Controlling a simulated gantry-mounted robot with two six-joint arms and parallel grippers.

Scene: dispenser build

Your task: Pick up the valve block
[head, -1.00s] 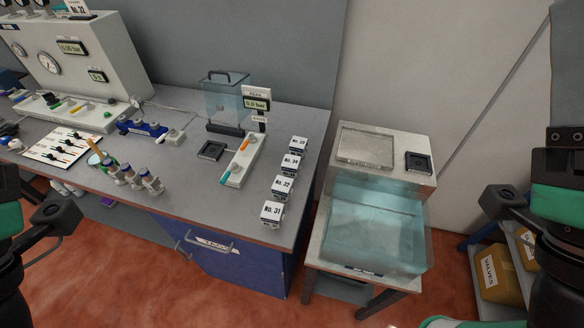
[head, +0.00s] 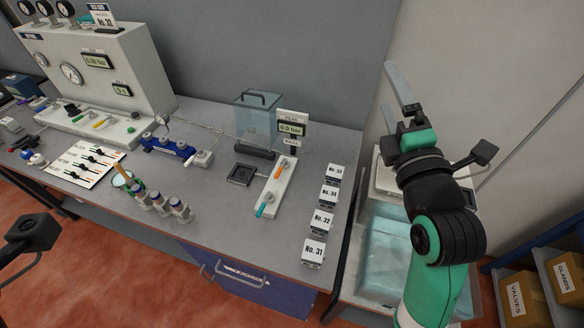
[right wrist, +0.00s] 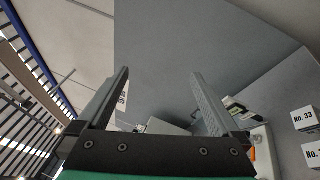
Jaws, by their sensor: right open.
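Several small white-topped blocks stand in a row along the bench's right edge in the head view, labelled No. 33 (head: 337,173), No. 34 (head: 328,194), No. 32 (head: 321,222) and No. 31 (head: 313,253). A blue block with several round knobs (head: 174,147) lies farther left. I cannot tell for sure which one is the valve block. My right gripper (head: 398,105) is open and empty, raised to the right of the row. In the right wrist view its fingers (right wrist: 161,75) are spread, with block No. 33 (right wrist: 303,119) at the right edge. My left gripper's fingers are out of view.
A white plate with orange and teal handles (head: 274,189) and a black square pad (head: 241,174) lie left of the row. A clear tank (head: 256,115) stands behind. A water basin (head: 377,235) stands right of the bench, partly behind my arm. Bare bench (head: 225,215) lies in front.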

